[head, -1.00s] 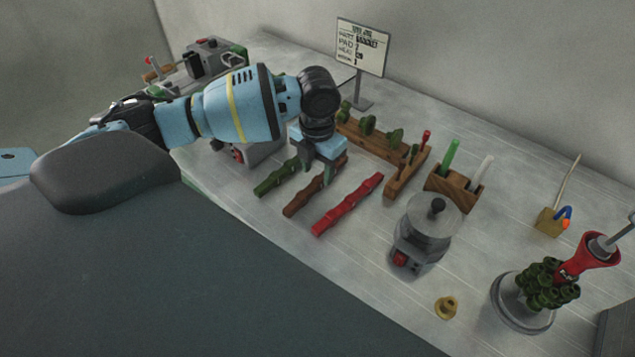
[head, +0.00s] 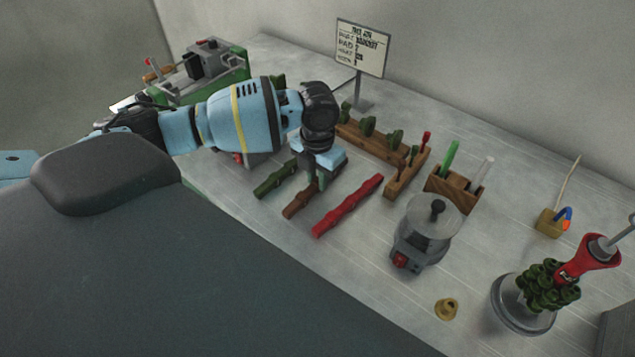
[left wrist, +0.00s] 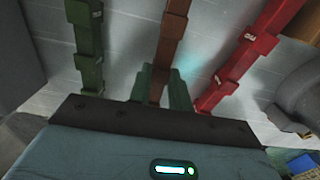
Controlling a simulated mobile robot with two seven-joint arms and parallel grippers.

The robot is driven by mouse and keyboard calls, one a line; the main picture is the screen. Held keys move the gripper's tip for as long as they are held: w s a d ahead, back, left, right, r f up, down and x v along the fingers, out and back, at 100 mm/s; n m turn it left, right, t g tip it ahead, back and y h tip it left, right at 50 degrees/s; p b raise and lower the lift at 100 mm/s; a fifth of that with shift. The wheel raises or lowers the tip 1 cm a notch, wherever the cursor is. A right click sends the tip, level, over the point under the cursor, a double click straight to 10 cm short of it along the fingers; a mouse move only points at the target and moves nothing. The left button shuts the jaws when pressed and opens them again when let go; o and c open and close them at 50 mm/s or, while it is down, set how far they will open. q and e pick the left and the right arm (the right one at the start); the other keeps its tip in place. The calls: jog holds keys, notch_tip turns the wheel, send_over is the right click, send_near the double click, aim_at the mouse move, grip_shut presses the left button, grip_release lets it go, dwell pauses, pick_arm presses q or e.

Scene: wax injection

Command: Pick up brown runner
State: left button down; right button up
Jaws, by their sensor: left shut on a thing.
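The brown runner (head: 297,204) lies on the table between a green runner (head: 275,180) and a red runner (head: 347,206). My left gripper (head: 320,179) reaches down over the brown runner, its fingers shut on it near the far end. In the left wrist view, the brown runner (left wrist: 171,45) runs up from between the two green fingers (left wrist: 162,90), with the green runner (left wrist: 87,45) to its left and the red runner (left wrist: 246,55) to its right. The gripper hides part of the brown runner in the head view. My right gripper is not in view.
A wooden rack (head: 370,142) with green pieces stands behind the runners. A grey pot (head: 424,232) stands to the right, and a sign (head: 361,49) at the back. A wooden block with green and white sticks (head: 455,187) is right of the rack.

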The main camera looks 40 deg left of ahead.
pick_arm(q)
jog(key=shift+r, duration=0.1)
jog(key=shift+r, duration=0.5)
notch_tip(320, 180, up, 2)
jog(key=shift+r, duration=0.1)
jog(key=s+d, duration=0.3)
jog(key=d, duration=0.1)
jog(key=s+d+r, duration=0.1)
jog(key=s+d, duration=0.2)
jog(key=d, duration=0.1)
jog(key=s+d, duration=0.3)
jog(key=d, duration=0.2)
jog(key=shift+d+r, duration=0.1)
jog(key=shift+r, duration=0.2)
